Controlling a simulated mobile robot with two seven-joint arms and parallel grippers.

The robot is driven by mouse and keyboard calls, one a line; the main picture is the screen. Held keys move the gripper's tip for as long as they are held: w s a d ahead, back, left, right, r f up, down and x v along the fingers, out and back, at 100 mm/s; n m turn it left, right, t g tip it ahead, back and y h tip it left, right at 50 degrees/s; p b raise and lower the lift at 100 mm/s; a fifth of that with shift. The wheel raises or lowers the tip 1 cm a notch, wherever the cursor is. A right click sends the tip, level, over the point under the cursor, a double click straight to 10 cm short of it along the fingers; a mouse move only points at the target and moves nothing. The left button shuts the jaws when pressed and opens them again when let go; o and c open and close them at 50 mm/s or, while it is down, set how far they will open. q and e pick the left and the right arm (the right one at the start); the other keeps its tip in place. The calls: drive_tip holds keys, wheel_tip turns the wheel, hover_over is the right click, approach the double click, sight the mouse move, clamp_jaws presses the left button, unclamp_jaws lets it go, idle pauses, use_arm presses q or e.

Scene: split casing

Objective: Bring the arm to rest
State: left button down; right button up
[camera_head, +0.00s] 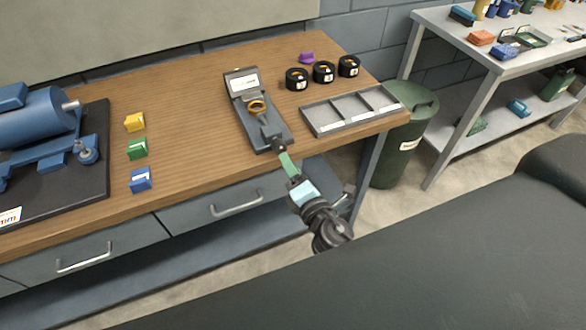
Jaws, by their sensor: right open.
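My left gripper is not in view.
Yellow (135,122), green (137,149) and blue (141,180) blocks stand left, near a blue machine (45,125). A green bin (403,140) stands beside the bench.

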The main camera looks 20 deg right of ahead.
idle(0.3)
drive_tip(key=s+d+f+m+g, duration=0.1)
drive_tip(key=s+f+m+g, duration=0.3)
drive_tip(key=s+f+m, duration=0.5)
drive_tip(key=s+d+f+m+g+y, duration=0.1)
drive_tip(key=s+f+m+g, duration=0.4)
drive_tip(key=s, duration=1.5)
wheel_tip(320, 180, down, 6)
drive_tip(key=d+m, duration=0.1)
drive_tip(key=m, duration=0.6)
drive_tip(key=shift+d+r, duration=0.15)
drive_tip(key=shift+r, duration=0.05)
